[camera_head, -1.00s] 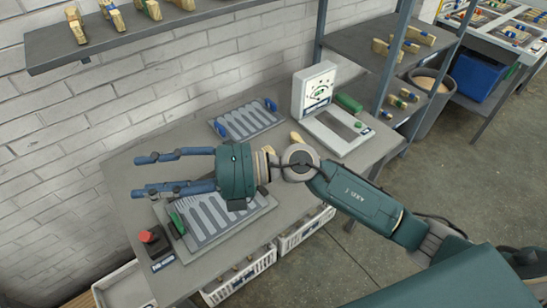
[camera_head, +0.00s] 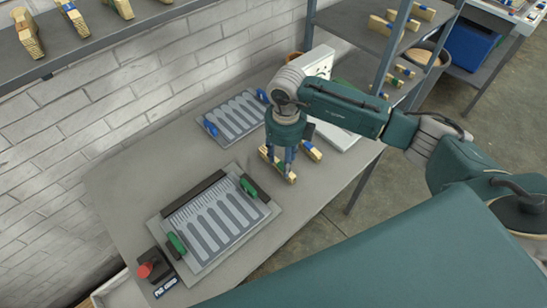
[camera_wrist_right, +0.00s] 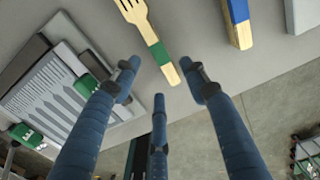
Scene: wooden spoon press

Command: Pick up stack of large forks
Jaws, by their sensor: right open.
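A stack of wooden forks with a green band (camera_wrist_right: 150,38) lies on the grey table in the right wrist view, its tines at the top and its handle end near my fingertips. In the head view the stack (camera_head: 291,178) is partly hidden under my right gripper (camera_head: 282,165), which points down at it. My right gripper (camera_wrist_right: 160,82) is open, its fingers spread around the handle end without visibly holding it. A second wooden stack with a blue band (camera_wrist_right: 238,20) lies to the right; it also shows in the head view (camera_head: 313,152). My left gripper is out of view.
A press tray with green clips (camera_head: 166,222) lies front left, and one with blue clips (camera_head: 232,145) behind it. A red button box (camera_head: 157,285) stands at the table's left end. A white machine (camera_head: 335,136) is behind my right arm.

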